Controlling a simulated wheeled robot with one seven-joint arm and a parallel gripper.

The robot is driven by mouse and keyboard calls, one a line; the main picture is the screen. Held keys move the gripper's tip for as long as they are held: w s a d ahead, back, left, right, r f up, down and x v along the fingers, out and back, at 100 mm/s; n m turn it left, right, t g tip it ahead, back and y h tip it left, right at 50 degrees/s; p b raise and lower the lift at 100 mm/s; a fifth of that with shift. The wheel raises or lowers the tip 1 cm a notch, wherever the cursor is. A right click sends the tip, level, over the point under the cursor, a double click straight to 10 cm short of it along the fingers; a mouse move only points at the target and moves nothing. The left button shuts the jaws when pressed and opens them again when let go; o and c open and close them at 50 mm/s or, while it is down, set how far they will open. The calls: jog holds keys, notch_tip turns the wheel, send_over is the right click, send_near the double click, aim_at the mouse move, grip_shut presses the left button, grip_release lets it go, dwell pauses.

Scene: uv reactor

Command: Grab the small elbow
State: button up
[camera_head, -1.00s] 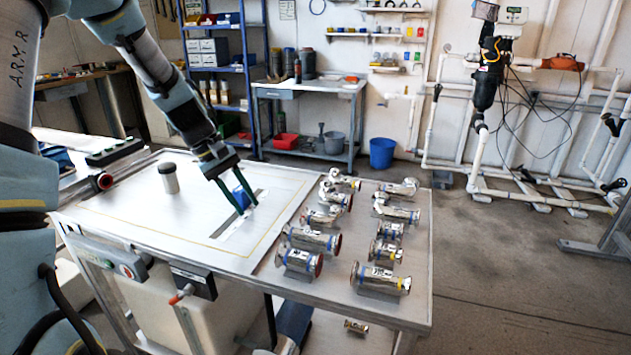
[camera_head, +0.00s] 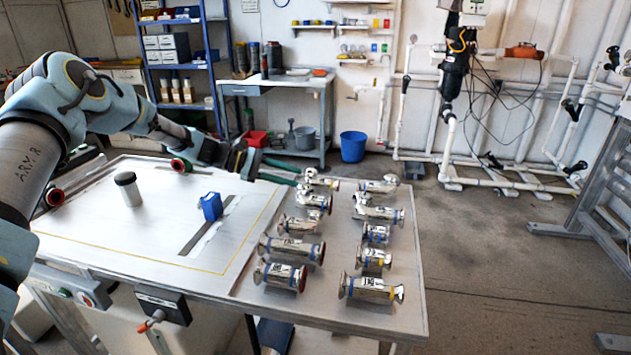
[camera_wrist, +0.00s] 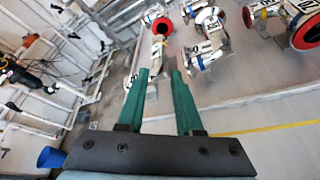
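Several shiny metal elbows lie at the back of the fittings area. The nearest to my gripper (camera_head: 294,173) is a back-left elbow (camera_head: 322,181); it also shows in the wrist view (camera_wrist: 158,48), just beyond the fingertips, with a red-rimmed end. Another elbow (camera_head: 380,184) lies at the back right, and one (camera_head: 312,199) lies just in front of the back-left one. I cannot tell for sure which is the small elbow. My gripper's green fingers are apart and empty in the wrist view (camera_wrist: 159,78), reaching from the left.
A blue object (camera_head: 210,206) and a dark-lidded jar (camera_head: 129,190) stand on the white board (camera_head: 100,225). A blue bucket (camera_head: 353,147) stands on the floor behind.

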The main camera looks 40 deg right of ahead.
aim_at(312, 181)
jog(key=p+x, duration=0.2)
jog(key=x, duration=0.3)
jog(key=shift+s+d, duration=0.3)
jog(key=shift+s, duration=0.05)
jog(key=shift+s+d+f, duration=0.15)
jog(key=shift+d+f, duration=0.05)
grip_shut()
